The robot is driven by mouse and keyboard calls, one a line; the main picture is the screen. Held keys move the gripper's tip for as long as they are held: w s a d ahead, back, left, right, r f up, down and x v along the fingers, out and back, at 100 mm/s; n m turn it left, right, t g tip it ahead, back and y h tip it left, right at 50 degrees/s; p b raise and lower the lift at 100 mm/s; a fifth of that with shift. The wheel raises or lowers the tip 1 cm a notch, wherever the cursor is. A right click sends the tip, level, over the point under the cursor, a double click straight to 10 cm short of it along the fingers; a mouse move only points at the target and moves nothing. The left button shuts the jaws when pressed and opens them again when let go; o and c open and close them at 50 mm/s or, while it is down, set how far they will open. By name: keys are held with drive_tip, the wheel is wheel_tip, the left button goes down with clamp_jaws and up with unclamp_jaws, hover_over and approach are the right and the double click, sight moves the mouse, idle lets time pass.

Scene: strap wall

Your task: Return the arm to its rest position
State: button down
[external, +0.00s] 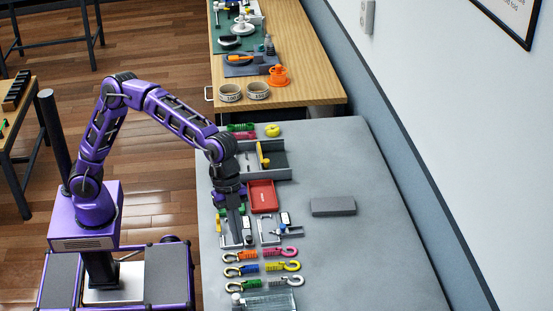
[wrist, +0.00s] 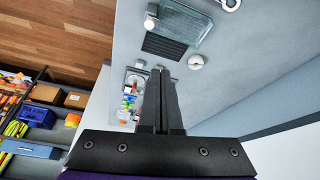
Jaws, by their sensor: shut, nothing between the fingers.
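My purple arm rises from its base at the left and bends down over the grey table (external: 375,235) in the external view. My gripper (external: 248,238) points down above the table's left side, close to the small grey-and-white fixtures there. In the wrist view my gripper (wrist: 161,72) shows as two dark fingers pressed together, with nothing between them. The exact gap between the fingertips and the table top is hard to tell.
A red tray (external: 263,196), a grey bin (external: 279,174), coloured hooks (external: 290,266) and a clear box (external: 268,301) stand near my gripper. A grey block (external: 333,206) lies right of them. The table's right half is mostly bare, beside the wall (external: 450,130).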

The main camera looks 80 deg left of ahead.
drive_tip(key=w+a+r+n+t+h+b, duration=0.1)
drive_tip(key=w+a+r+n+t, duration=0.15)
drive_tip(key=r+n, duration=0.45)
drive_tip(key=w+a+r+n+t+b, duration=0.1)
drive_tip(key=a+r+n+t, duration=0.1)
drive_tip(key=r+n+t, duration=0.35)
drive_tip(key=w+a+r+n+t+h+b, duration=0.1)
drive_tip(key=w+a+r+n, duration=0.1)
drive_tip(key=r+n, duration=0.65)
drive_tip(key=a+f+n+t+y, duration=0.2)
drive_tip(key=a+f+n+y, duration=0.25)
drive_tip(key=f, duration=0.55)
drive_tip(key=s+a+f+m+g+y+p, duration=0.35)
drive_tip(key=s+a+m, duration=0.25)
drive_tip(key=s+a, duration=1.05)
drive_tip(key=s+a+f+m+g+h, duration=0.1)
drive_tip(key=s+a+f+m+g, duration=0.2)
drive_tip(key=s+a+f, duration=0.3)
drive_tip(key=s+m, duration=0.1)
drive_tip(key=s, duration=0.3)
drive_tip(key=shift+s+a+f+h, duration=0.3)
drive_tip(key=shift+s+f, duration=0.05)
drive_tip(key=shift+s, duration=0.05)
